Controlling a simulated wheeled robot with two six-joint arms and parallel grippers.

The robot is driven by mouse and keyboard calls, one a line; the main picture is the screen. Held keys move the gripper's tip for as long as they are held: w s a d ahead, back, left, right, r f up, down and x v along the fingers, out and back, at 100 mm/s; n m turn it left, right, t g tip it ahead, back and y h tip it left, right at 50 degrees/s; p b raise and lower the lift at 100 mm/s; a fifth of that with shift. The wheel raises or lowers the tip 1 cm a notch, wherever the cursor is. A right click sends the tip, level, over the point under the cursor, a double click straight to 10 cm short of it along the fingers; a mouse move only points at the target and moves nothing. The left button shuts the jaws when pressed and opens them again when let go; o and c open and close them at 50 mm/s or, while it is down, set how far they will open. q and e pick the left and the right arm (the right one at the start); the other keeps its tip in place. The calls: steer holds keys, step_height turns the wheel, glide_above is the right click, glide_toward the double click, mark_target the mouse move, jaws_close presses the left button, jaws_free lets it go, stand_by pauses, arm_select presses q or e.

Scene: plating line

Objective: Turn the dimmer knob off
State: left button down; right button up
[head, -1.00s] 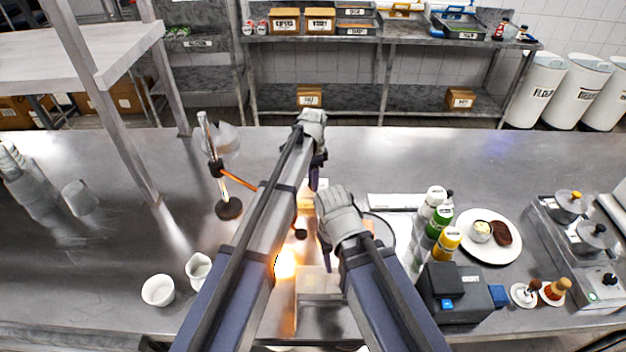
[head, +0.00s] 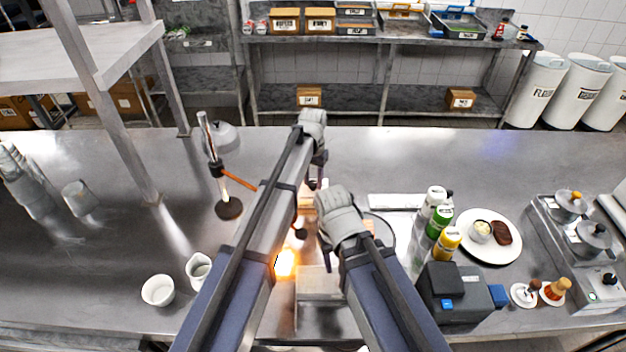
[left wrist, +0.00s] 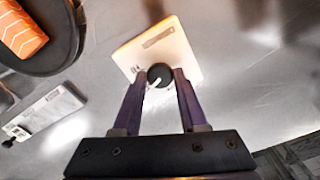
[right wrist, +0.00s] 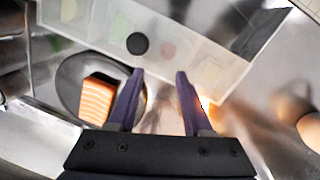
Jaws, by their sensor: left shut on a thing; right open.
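The dimmer knob (left wrist: 160,75) is round and black with a pale pointer mark, on a cream square plate (left wrist: 186,52) in the left wrist view. The mark points down and to the left there. My left gripper (left wrist: 161,84) is shut on the knob, one purple finger on each side. In the head view my left gripper (head: 318,172) is at the far end of its arm, and the knob is hard to make out. My right gripper (right wrist: 160,73) is open and empty, over the counter near a salmon piece (right wrist: 99,92) on a dark plate (right wrist: 68,82).
A pale compartment tray (right wrist: 215,80) lies beyond my right fingers. Bottles (head: 436,222), a white plate with food (head: 500,250) and a burner unit (head: 560,235) stand to the right. A stand with an orange arm (head: 228,207) is left of my left arm.

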mark_target(313, 183)
arm_select(q)
steer(key=n, duration=1.3)
steer(key=shift+n, duration=0.3)
stand_by(0.3)
steer(key=shift+c, duration=2.2)
jaws_free()
step_height(313, 183, up, 8)
steer(key=p, duration=0.7)
steer(key=shift+f+p, duration=0.1)
steer(key=shift+p, duration=0.3)
arm_select(e)
step_height(313, 183, up, 8)
steer(key=shift+f, duration=0.1)
